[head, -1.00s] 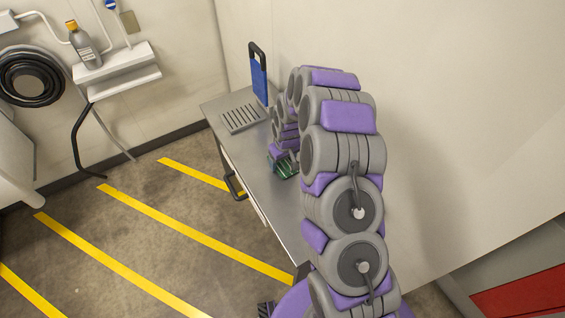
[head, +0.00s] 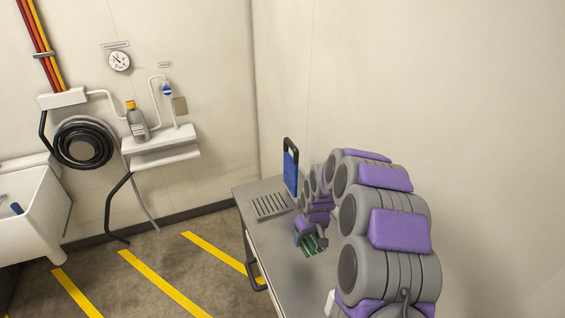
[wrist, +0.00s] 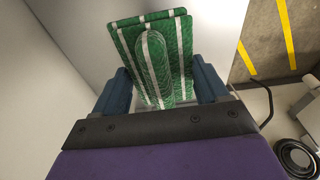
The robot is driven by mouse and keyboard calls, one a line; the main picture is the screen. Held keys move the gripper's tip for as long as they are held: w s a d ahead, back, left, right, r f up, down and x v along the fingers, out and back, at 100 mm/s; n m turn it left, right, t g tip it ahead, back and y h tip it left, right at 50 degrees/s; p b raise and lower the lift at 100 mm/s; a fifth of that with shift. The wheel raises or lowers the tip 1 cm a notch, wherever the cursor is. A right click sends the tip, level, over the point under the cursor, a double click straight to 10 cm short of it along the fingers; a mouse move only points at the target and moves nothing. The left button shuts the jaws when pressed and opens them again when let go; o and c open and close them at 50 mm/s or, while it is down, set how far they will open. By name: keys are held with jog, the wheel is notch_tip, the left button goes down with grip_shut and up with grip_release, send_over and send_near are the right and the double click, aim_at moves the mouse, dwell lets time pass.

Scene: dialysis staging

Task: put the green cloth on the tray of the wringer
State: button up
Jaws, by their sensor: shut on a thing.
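The green cloth with white stripes (wrist: 150,50) is folded and held between the two blue fingers of my gripper (wrist: 160,88) in the wrist view. In the head view my gripper (head: 306,234) is above the metal cart top, with part of the cloth (head: 316,246) showing below it. The wringer (head: 290,172), with a blue panel and black handle, stands at the cart's far end. Its slotted grey tray (head: 256,212) lies flat in front of it and looks empty. The cloth is apart from the tray, on its near side. My arm hides part of the cart.
A white wall shelf (head: 160,148) holds a grey bottle (head: 137,122). A coiled black hose (head: 84,142) and a white sink (head: 35,215) are at left. Yellow-striped floor is clear.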

notch_tip(320, 180, up, 8)
jog(key=shift+f+p, duration=0.1)
jog(key=shift+p, duration=1.05)
jog(key=s+r+m+b, duration=0.1)
jog(key=s+m+b, duration=0.1)
jog(key=s, duration=0.3)
jog(key=shift+s+r+m+h, duration=0.3)
jog(key=shift+s+m, duration=0.1)
jog(key=shift+m, duration=0.5)
